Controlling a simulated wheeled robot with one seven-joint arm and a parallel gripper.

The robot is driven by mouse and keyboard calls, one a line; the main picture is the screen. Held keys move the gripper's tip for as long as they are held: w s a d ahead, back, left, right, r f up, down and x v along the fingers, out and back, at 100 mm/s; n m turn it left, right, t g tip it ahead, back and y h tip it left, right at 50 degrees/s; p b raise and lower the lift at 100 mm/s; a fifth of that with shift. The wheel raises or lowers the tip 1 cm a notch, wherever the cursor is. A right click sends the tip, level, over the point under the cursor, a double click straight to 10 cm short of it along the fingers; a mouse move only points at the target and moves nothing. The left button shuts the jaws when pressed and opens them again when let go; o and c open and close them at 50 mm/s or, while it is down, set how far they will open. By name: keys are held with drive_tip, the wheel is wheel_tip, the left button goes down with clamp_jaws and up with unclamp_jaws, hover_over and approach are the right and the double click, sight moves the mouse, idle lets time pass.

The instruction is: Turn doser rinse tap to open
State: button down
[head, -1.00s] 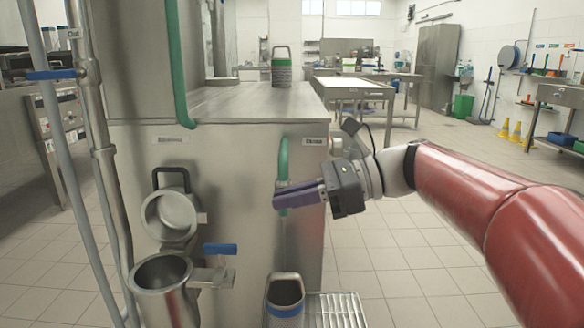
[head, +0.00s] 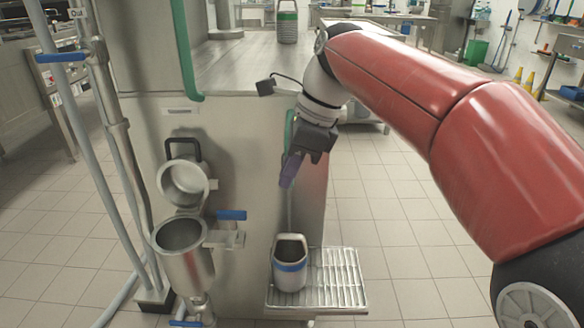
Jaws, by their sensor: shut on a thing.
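My gripper (head: 291,170) has purple fingers and is at the front of the steel machine. It is shut on the green bar (head: 288,128), whose upper part shows just above the fingers; the wrist and fingers hide the rest. A faint pale streak runs below the fingers toward a steel cup with a blue band (head: 290,262). Which fitting is the doser rinse tap is not clear. Blue-handled taps show beside the steel doser cup (head: 232,216), on the pipe at left (head: 62,57) and low down (head: 186,323).
The banded cup stands on a wire drip tray (head: 335,283) below my gripper. A steel cup (head: 184,250) and a round lid with a black handle (head: 184,184) project from the machine front. A green pipe (head: 181,50) runs above.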

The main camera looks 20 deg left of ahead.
drive_tip(key=shift+a+t+h, duration=0.15)
drive_tip(key=shift+t+h, duration=0.1)
drive_tip(key=shift+h, duration=0.75)
drive_tip(key=shift+a+t+h, duration=0.15)
drive_tip(key=shift+t+h, duration=0.1)
drive_tip(key=shift+h, duration=0.75)
drive_tip(key=shift+f, duration=0.1)
drive_tip(key=c, duration=1.5)
unclamp_jaws()
wheel_tip(320, 180, up, 7)
drive_tip(key=shift+a+f, duration=0.1)
drive_tip(key=shift+f, duration=0.1)
drive_tip(key=shift+r, duration=0.6)
